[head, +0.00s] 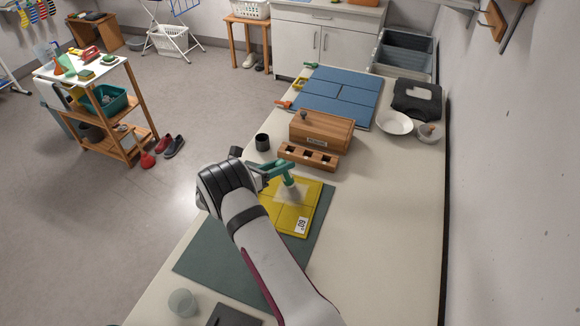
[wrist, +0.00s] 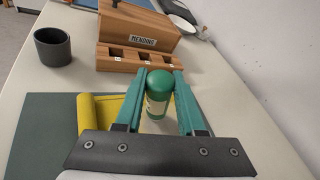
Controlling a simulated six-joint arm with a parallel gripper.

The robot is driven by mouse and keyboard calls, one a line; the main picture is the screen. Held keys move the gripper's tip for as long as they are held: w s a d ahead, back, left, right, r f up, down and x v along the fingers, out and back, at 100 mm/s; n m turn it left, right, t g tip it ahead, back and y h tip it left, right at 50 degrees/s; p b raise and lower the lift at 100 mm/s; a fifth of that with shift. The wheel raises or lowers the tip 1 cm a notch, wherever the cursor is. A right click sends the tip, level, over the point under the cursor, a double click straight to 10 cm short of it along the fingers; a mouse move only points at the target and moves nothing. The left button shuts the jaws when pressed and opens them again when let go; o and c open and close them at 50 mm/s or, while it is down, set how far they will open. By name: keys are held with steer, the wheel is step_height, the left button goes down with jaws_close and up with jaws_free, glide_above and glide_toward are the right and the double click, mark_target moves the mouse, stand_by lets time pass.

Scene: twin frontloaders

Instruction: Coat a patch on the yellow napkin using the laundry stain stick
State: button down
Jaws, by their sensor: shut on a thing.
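The yellow napkin (head: 306,214) lies folded on a dark green mat (head: 213,254) and carries a "60°" tag. In the wrist view the napkin (wrist: 97,112) shows behind my gripper. My gripper (head: 283,173) is shut on the laundry stain stick (head: 290,190), a pale stick with a green top. The stick (wrist: 157,103) stands between the two green fingers in the wrist view, and its lower end is over the napkin. A paler area shows on the napkin around the stick's lower end. Whether the tip touches the cloth I cannot tell.
A wooden box labelled "MENDING" (head: 322,134) and a slotted wooden block (head: 307,157) stand just beyond the napkin. A dark cup (head: 262,142) is left of them. A clear glass (head: 182,302) stands at the near left edge.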

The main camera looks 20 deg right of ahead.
steer(key=shift+w+a, duration=1.25)
steer(key=shift+a, duration=0.25)
steer(key=shift+s+a, duration=0.5)
steer(key=shift+s+d, duration=1.65)
steer(key=shift+d, duration=0.25)
steer(key=shift+s+d, duration=1.6)
steer(key=shift+d, duration=0.3)
steer(key=shift+s+a, duration=0.25)
steer(key=shift+a, duration=0.15)
steer(key=shift+s+a, duration=0.15)
steer(key=shift+a, duration=0.1)
steer(key=shift+w+a, duration=1.55)
steer(key=shift+a, duration=0.2)
steer(key=shift+w+a, duration=1.5)
steer(key=shift+a, duration=0.45)
steer(key=shift+s+a, duration=0.25)
steer(key=shift+s, duration=0.1)
steer(key=shift+s+d, duration=1.6)
steer(key=shift+d, duration=0.2)
steer(key=shift+s+d, duration=1.6)
steer(key=shift+d, duration=0.15)
step_height(320, 180, up, 8)
